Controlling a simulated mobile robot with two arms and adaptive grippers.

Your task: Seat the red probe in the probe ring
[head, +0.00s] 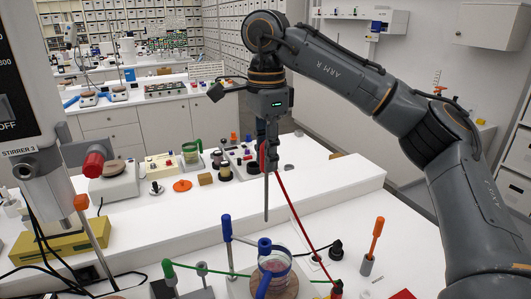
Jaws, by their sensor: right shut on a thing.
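My right gripper (267,152) is shut on the red probe, high above the bench. The probe's red part (262,156) shows at the fingers, and its thin grey shaft (266,195) hangs down, upright, with its tip in the air. A red cable (299,222) runs from it down to the lower right. Below and slightly right of the tip, a glass beaker (284,282) stands among blue-capped fittings (264,246). I cannot tell for sure which fitting is the probe ring. My left gripper is out of view.
A blue-topped post (227,229) stands close to the beaker's left. A green cable (218,273) crosses the front. An orange-handled tool (376,238) stands upright at right. A white raised shelf (185,218) lies behind. A stirrer stand fills the left.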

